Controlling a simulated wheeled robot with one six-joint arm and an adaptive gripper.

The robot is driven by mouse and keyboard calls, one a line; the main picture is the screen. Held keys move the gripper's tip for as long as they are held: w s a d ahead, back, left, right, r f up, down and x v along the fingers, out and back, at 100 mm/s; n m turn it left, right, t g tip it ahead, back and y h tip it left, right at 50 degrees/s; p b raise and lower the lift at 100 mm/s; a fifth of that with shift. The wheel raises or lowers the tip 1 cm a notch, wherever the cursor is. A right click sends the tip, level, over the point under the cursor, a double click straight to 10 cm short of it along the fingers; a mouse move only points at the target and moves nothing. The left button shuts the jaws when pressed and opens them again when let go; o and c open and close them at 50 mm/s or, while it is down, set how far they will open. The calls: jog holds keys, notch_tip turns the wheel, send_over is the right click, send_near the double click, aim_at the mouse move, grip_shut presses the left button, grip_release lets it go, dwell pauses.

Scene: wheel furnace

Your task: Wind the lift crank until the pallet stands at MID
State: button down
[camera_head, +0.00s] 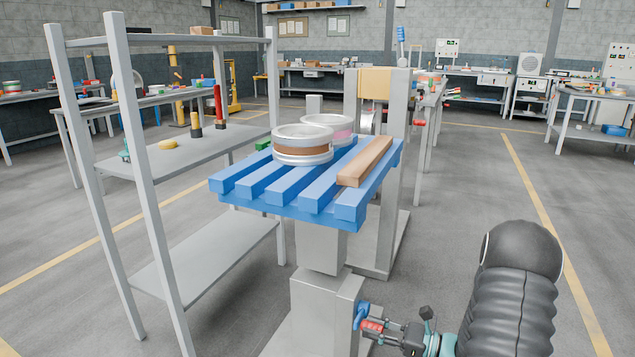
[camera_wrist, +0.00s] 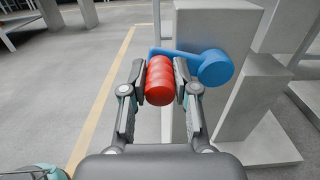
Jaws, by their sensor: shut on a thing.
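The lift crank has a blue arm and hub (camera_wrist: 215,67) and a red ribbed grip (camera_wrist: 160,80). My gripper (camera_wrist: 158,82) is shut on the red grip, one finger on each side. In the head view the crank's blue arm (camera_head: 361,314) shows on the right side of the grey lift column (camera_head: 325,305), with my gripper (camera_head: 373,328) at its red grip. The blue slatted pallet (camera_head: 268,208) stands raised on top of the column. It bears two silver wheels (camera_head: 302,140) and a wooden bar (camera_head: 366,160). I see no MID mark or level pointer.
A grey shelf rack (camera_head: 165,165) stands close to the left of the pallet, with small coloured items on it. A grey post frame (camera_head: 388,180) stands just behind. Workbenches (camera_head: 480,73) line the back. The floor at right is free.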

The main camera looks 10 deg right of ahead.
jog(key=shift+w+d, duration=0.15)
jog(key=shift+w+d+r, duration=0.2)
jog(key=shift+w+r, duration=0.1)
jog(key=shift+r, duration=0.25)
jog(key=shift+w+d+r, duration=0.15)
jog(key=shift+w+r, duration=0.1)
jog(key=shift+r, duration=0.3)
jog(key=shift+w+d+r, duration=0.2)
jog(key=shift+w+r, duration=0.1)
jog(key=shift+r, duration=0.25)
jog(key=shift+w+d+r, duration=0.4)
jog(key=shift+w+d, duration=0.15)
jog(key=shift+w, duration=0.25)
jog(key=shift+w+d+r, duration=0.35)
jog(key=shift+w+d, duration=0.15)
jog(key=shift+w, duration=0.25)
jog(key=shift+w+d+f, duration=0.25)
jog(key=shift+w+d, duration=0.3)
jog(key=shift+w, duration=0.3)
jog(key=shift+w+d+f, duration=0.25)
jog(key=shift+w+d, duration=0.3)
jog(key=shift+w, duration=0.25)
